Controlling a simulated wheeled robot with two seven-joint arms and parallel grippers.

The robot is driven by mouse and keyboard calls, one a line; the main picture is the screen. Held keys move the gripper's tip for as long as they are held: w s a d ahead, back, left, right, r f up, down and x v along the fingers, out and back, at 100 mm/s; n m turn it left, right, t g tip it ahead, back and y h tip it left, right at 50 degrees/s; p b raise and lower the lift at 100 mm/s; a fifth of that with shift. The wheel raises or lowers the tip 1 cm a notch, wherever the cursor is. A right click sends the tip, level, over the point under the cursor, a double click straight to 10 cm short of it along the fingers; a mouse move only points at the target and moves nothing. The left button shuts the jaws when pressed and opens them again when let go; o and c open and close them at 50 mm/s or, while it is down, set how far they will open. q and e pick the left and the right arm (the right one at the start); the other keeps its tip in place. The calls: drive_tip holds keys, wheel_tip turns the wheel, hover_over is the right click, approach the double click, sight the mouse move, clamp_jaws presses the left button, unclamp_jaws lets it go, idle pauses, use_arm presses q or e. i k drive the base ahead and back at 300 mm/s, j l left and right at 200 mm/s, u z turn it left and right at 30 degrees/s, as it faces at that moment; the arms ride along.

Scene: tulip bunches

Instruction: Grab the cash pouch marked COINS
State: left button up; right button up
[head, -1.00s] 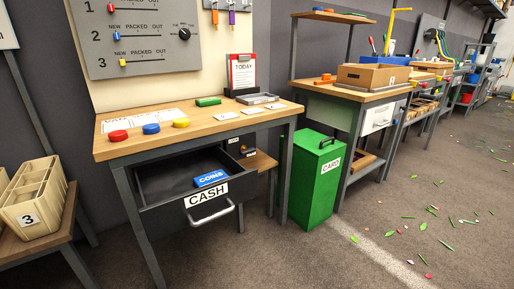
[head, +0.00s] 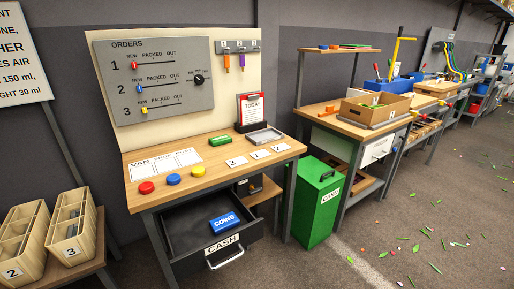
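The blue cash pouch marked COINS (head: 225,222) lies flat inside the open drawer marked CASH (head: 190,238), toward the right side behind the drawer front. The drawer sticks out under the wooden desk (head: 215,165), with its metal handle (head: 226,260) on the front. The pouch's label faces up and is readable. Nothing covers the pouch. Neither of my grippers shows in the head view.
A green bin marked CARD (head: 318,200) stands right of the desk. Wooden crates numbered 2 (head: 18,268) and 3 (head: 75,250) sit at the left. Red (head: 146,188), blue and yellow buttons are on the desktop. Leaf scraps litter the open floor at right.

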sight(224, 223)
drive_tip(key=i+j, duration=0.25)
drive_tip(key=i, duration=0.15)
drive_tip(key=i+j+u, duration=0.1)
drive_tip(key=i+j, duration=0.15)
drive_tip(key=i, duration=0.2)
drive_tip(key=i+j+u, duration=0.1)
drive_tip(key=i, duration=0.35)
drive_tip(key=j, duration=0.1)
